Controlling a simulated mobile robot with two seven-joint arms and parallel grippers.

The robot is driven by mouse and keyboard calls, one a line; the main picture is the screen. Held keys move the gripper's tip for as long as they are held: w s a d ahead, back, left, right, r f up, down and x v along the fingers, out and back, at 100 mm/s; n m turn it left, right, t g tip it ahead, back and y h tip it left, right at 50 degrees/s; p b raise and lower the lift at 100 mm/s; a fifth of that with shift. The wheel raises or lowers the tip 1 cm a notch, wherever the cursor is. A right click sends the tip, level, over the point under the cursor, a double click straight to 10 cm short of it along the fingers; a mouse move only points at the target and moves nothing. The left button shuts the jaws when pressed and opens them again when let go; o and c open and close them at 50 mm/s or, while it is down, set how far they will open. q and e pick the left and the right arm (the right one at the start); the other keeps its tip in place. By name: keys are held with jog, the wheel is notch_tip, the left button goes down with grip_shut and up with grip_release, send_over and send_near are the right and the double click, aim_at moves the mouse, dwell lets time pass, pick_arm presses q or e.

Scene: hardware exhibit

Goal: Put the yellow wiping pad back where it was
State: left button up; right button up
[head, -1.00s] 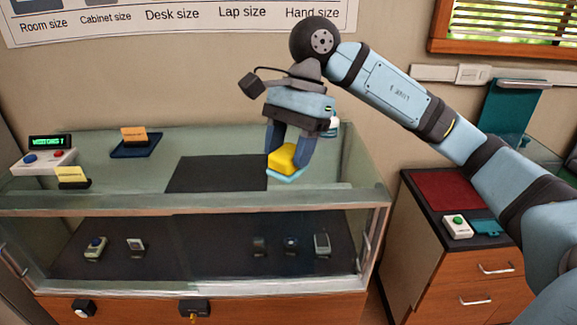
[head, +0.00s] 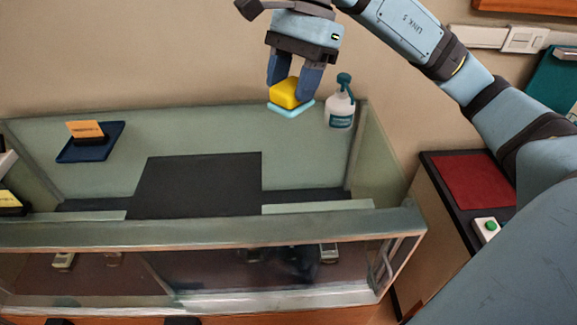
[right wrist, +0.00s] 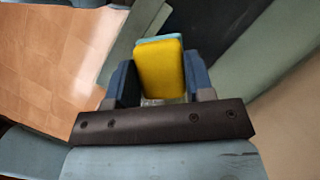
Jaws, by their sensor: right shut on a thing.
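The yellow wiping pad (head: 285,93) has a light blue underside and is held between the fingers of my right gripper (head: 293,84). The gripper is shut on it and holds it above the right part of the display case, left of a white spray bottle (head: 340,108) with a teal top. In the right wrist view the pad (right wrist: 160,72) sits between the two blue fingers of the right gripper (right wrist: 162,85). My left gripper is not in view.
The glass display case (head: 230,231) has a dark mat (head: 200,184) on top. A blue tray (head: 91,141) with an orange card stands at the left. A red mat (head: 475,180) and a green-button box (head: 487,228) are on the right cabinet.

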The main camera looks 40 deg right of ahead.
jog(key=shift+w+d, duration=0.2)
jog(key=shift+w, duration=0.05)
jog(key=shift+f, duration=0.4)
jog(key=shift+s+f+p, duration=0.1)
jog(key=shift+f+p, duration=0.75)
jog(key=shift+f, duration=8.7)
jog(key=shift+a, duration=0.1)
jog(key=shift+f+b, duration=0.2)
jog(key=shift+b, duration=0.15)
jog(key=o, duration=0.9)
jog(key=shift+r, duration=0.1)
